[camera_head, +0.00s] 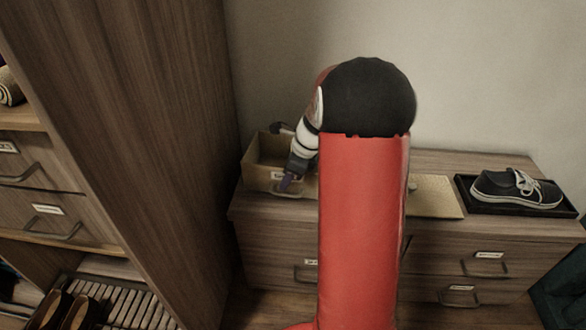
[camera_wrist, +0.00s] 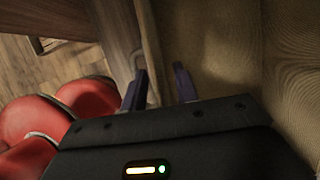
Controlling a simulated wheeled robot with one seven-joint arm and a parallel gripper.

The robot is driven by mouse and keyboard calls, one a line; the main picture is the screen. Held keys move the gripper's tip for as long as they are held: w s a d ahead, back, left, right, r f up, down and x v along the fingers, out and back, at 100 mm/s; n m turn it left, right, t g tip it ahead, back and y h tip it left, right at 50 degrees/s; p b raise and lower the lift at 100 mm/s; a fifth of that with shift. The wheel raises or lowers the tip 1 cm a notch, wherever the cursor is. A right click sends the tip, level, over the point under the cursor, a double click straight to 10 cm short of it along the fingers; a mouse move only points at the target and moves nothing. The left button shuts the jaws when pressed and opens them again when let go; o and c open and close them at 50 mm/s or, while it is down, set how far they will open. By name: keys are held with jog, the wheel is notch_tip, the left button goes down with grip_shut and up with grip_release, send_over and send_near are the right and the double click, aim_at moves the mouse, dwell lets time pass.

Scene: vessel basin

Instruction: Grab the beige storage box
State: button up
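The beige storage box (camera_head: 257,178) is open-topped and stands at the left end of the low wooden dresser, with a label and a handle on its front. My gripper (camera_head: 289,181) is at its front wall. In the wrist view, my gripper (camera_wrist: 161,87) is open, with its two dark fingers apart. The box's wall (camera_wrist: 151,45) lies between them, one finger outside by the handle and the other over the inside. I cannot tell whether either finger touches the wall. My arm hides part of the dresser top right of the box.
A tall wooden cabinet (camera_head: 150,150) stands close on the left of the box. The dresser (camera_head: 490,240) also bears a flat beige mat or lid (camera_head: 432,196) and a black tray (camera_head: 476,204) with a dark sneaker (camera_head: 515,187). A wall is behind.

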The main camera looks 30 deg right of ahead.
jog(key=shift+f, duration=0.1)
dwell(0.3)
grip_shut()
